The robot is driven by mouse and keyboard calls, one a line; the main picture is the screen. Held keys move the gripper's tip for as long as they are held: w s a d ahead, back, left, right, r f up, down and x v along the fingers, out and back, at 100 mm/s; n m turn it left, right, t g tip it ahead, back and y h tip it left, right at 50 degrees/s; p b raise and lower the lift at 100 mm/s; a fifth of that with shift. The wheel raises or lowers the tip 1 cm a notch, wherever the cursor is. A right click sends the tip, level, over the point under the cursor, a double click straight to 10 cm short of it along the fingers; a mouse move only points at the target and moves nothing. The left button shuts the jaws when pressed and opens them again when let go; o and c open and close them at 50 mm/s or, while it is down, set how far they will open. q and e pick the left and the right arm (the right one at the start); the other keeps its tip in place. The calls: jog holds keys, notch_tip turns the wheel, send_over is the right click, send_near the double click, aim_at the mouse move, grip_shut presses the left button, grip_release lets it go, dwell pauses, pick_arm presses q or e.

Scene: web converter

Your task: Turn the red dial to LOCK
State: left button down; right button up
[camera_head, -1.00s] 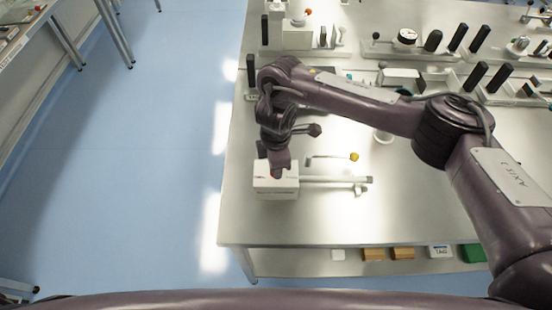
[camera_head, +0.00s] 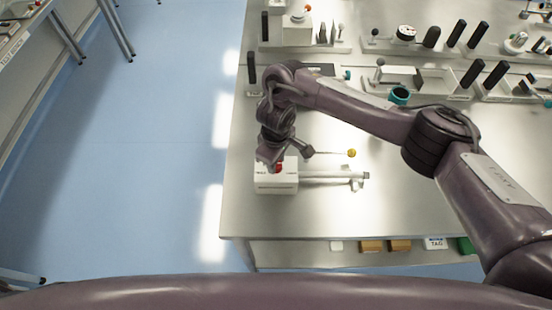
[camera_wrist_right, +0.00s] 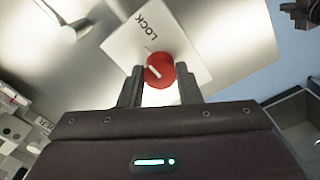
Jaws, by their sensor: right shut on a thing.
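The red dial (camera_head: 278,168) sits on top of a white box (camera_head: 276,184) near the left front of the steel table. In the right wrist view the dial (camera_wrist_right: 160,72) has a short, slanted white pointer line. The word LOCK (camera_wrist_right: 146,27) is printed on the white plate beyond it. My right gripper (camera_head: 272,161) comes down over the box from above, its wrist tilted. In the right wrist view its fingers (camera_wrist_right: 161,84) stand on either side of the dial, shut on it. The wrist partly hides the dial in the head view. My left gripper is not in view.
A pale bar (camera_head: 332,176) runs right from the box. A thin rod with a yellow knob (camera_head: 351,153) lies behind it. Fixtures with black handles (camera_head: 472,73) fill the back of the table. The table's left edge is close to the box; its front is clear.

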jog(key=shift+w+r+m, duration=0.1)
jog(key=shift+m, duration=0.2)
jog(key=o, duration=1)
jog(key=shift+c, duration=0.2)
jog(key=shift+r, duration=3.85)
